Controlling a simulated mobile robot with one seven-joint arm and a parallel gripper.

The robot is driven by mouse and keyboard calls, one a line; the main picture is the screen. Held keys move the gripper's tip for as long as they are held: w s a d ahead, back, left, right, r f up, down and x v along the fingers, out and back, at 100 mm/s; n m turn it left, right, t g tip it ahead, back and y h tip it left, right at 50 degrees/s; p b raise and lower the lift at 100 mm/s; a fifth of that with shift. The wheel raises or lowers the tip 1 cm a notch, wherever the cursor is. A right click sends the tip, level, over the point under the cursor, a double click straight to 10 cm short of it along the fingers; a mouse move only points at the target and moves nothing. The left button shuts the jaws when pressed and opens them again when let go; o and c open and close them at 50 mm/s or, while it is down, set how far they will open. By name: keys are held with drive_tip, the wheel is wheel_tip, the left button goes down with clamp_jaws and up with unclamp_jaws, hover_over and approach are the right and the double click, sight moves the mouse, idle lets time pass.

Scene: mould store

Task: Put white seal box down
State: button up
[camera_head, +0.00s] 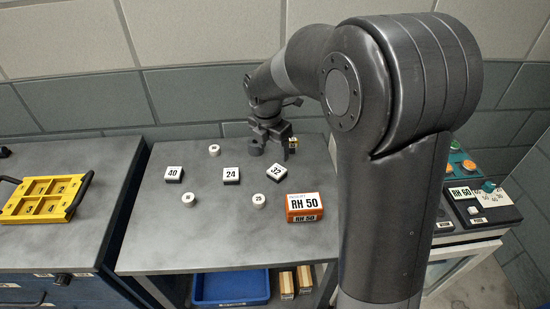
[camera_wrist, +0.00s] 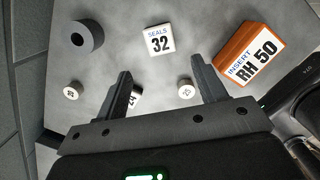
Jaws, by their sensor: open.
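Three white-topped seal boxes lie on the grey bench (camera_head: 150,235): one marked 40 (camera_head: 174,173), one marked 24 (camera_head: 231,174), and one marked 32 (camera_head: 277,172), which sits at an angle. In the wrist view the box reading SEALS 32 (camera_wrist: 160,39) lies flat beyond my fingertips, apart from them. The 24 box is mostly hidden behind a finger there. In the head view my gripper (camera_head: 273,142) is over the rear of the bench, behind the 32 box.
An orange RH 50 insert box (camera_head: 305,207) is at the bench's front right. Small white round pieces (camera_head: 188,199) and a dark grey ring (camera_wrist: 82,37) stand around. A yellow tray (camera_head: 40,198) is on the left cabinet. A blue bin (camera_head: 231,287) sits below. Clear bench is at front left.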

drive_tip(key=s+d+r+m+t, duration=0.2)
drive_tip(key=s+d+r+m, duration=0.4)
drive_tip(key=s+r+m, duration=0.55)
drive_tip(key=s+d+m+t+y, duration=0.1)
drive_tip(key=s+d+m, duration=0.3)
drive_tip(key=s+m, duration=1)
drive_tip(key=shift+s+r+m+t, duration=0.15)
drive_tip(key=shift+r+m+t, duration=0.15)
drive_tip(key=shift+m+t, duration=0.45)
drive_tip(key=shift+o, duration=0.4)
drive_tip(key=shift+d, duration=0.1)
